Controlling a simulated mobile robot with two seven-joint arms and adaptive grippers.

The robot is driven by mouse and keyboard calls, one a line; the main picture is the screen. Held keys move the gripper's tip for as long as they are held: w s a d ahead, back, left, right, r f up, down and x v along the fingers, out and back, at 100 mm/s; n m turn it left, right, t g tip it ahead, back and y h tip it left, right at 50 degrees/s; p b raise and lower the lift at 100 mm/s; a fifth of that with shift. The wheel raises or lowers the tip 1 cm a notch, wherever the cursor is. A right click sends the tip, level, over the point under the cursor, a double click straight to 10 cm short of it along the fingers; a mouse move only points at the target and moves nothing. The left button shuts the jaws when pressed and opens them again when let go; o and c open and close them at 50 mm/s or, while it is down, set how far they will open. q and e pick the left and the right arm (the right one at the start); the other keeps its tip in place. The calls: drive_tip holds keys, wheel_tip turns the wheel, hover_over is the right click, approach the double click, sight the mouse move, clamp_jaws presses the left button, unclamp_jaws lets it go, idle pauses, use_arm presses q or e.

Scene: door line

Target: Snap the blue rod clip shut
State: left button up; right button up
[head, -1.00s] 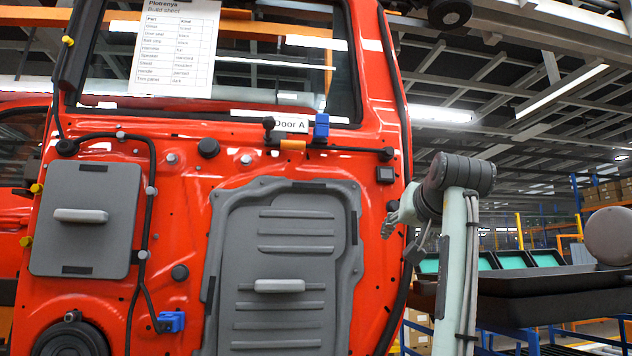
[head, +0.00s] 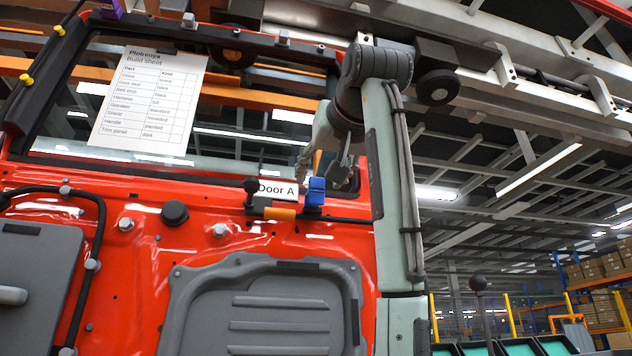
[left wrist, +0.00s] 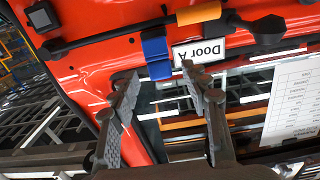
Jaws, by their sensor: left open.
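The blue rod clip (head: 315,193) sits on the black rod along the red door, just below the window and right of the "Door A" label. It also shows in the left wrist view (left wrist: 155,47), upside down, with the rod (left wrist: 105,40) running to it. I cannot tell whether the clip is fully closed. My left gripper (head: 323,168) is open and empty, close to the clip and just above it in the head view. In the left wrist view its two fingers (left wrist: 159,80) are spread, with the clip beyond and between the tips. My right gripper is not in view.
An orange sleeve (head: 279,214) and a dark knob (head: 251,186) are on the rod left of the clip. The "Door A" label (head: 277,190) is beside the clip. A build sheet (head: 148,104) hangs on the window. A grey panel (head: 265,305) lies below.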

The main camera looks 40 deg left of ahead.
sight(318, 182)
use_arm(q)
drive_tip(key=shift+x, duration=1.95)
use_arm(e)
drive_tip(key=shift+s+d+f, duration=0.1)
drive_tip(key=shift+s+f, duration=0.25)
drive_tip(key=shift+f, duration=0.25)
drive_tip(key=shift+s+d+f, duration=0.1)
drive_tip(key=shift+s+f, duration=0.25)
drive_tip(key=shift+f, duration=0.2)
use_arm(q)
clamp_jaws()
